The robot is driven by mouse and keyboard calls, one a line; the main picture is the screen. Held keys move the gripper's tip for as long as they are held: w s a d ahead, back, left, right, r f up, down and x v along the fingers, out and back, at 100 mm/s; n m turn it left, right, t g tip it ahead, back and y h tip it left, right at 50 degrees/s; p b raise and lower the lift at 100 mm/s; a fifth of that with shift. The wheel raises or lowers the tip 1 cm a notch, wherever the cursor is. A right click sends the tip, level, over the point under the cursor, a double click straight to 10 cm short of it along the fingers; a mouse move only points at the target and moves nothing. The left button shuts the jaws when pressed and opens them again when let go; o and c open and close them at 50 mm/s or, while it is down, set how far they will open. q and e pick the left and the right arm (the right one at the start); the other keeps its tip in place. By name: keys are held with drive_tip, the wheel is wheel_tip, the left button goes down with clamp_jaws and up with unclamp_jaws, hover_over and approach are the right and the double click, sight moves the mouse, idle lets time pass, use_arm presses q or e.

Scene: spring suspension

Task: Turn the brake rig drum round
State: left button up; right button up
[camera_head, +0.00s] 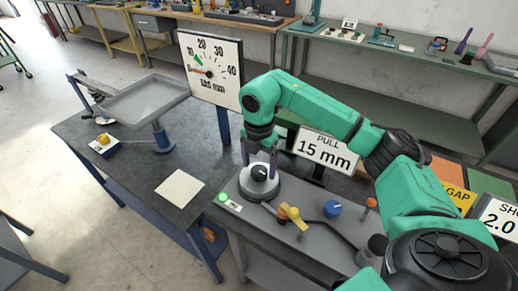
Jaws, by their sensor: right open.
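My right gripper (259,164) comes down from above, its fingers apart on either side of a dark knob (259,173). The knob has a light mark and sits on top of a grey round base (262,191) on the near bench. I cannot tell whether the fingers touch the knob. No part is labelled as the brake rig drum, and I cannot tell if this round part is it. My left gripper is not in view.
The near bench (290,248) also holds a yellow handle (293,216), a blue knob (333,209) and a green-lit box (230,203). A pale square (180,188) lies left.

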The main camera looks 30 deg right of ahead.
wheel_tip(320, 180, up, 7)
drive_tip(key=shift+f+b, duration=0.1)
drive_tip(key=shift+b, duration=0.3)
wheel_tip(320, 180, up, 6)
drive_tip(key=p, duration=0.2)
hover_over(259, 170)
drive_tip(key=shift+s+r, duration=0.1)
drive_tip(key=shift+r, duration=0.35)
drive_tip(key=shift+f, duration=0.1)
